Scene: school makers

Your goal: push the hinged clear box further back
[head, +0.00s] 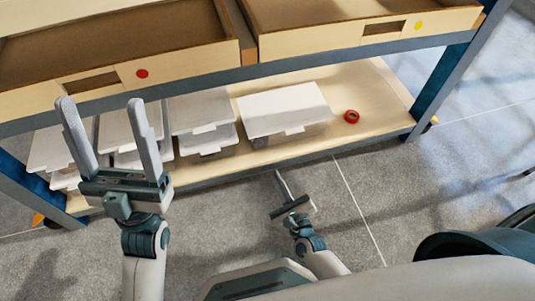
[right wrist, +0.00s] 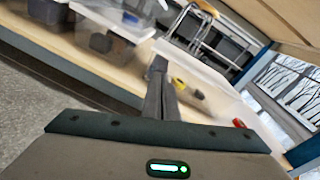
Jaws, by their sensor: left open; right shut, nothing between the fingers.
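The clear box with a white lid (head: 285,108) sits on the lower shelf, right of the other boxes, its front near the shelf's front edge. In the right wrist view the box (right wrist: 205,75) is see-through, with a yellow item and dark items inside. My right gripper (head: 278,174) is shut and empty, in front of the shelf and below the box in the head view. Its shut fingers (right wrist: 158,68) overlap the box's near side in the wrist view; I cannot tell if they touch. My left gripper (head: 101,102) is open and empty, pointing up before the left boxes.
Several lidded boxes (head: 200,112) stand stacked left of this box. A red tape roll (head: 351,116) lies on the shelf (head: 375,95) to its right, with bare shelf around it. Wooden drawers (head: 365,30) hang above. A blue-grey leg (head: 440,85) bounds the right end.

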